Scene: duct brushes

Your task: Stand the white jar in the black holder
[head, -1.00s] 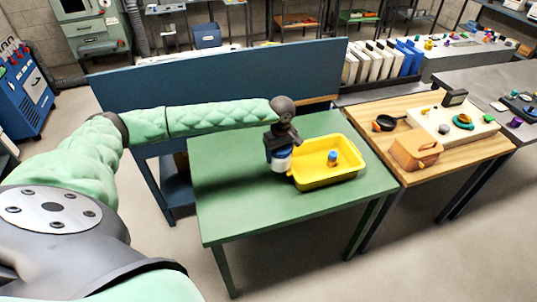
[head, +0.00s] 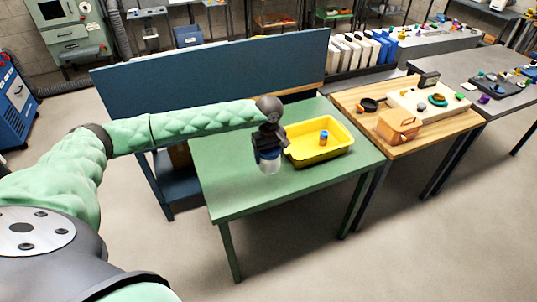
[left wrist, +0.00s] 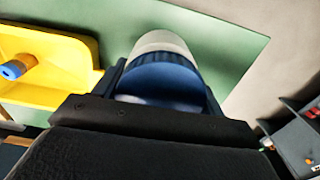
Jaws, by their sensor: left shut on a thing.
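The white jar (head: 269,166) with a blue lid is in my left gripper (head: 267,150), which points down over the green table. In the left wrist view, the jar's pale body (left wrist: 160,42) extends beyond the ribbed blue lid (left wrist: 160,85), which sits between the fingers. In the head view, the jar is left of and nearer than the yellow bin; I cannot tell its exact height above the table. A small dark round thing (head: 368,105) sits on the wooden table; I cannot tell whether it is the black holder. My right gripper is not in view.
The yellow bin (head: 297,157) holds a small blue and orange item (head: 323,138). The green table (head: 235,195) is clear in front. The wooden table (head: 400,150) carries an orange-brown box (head: 398,126) and a pale board. A blue panel (head: 210,75) stands behind.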

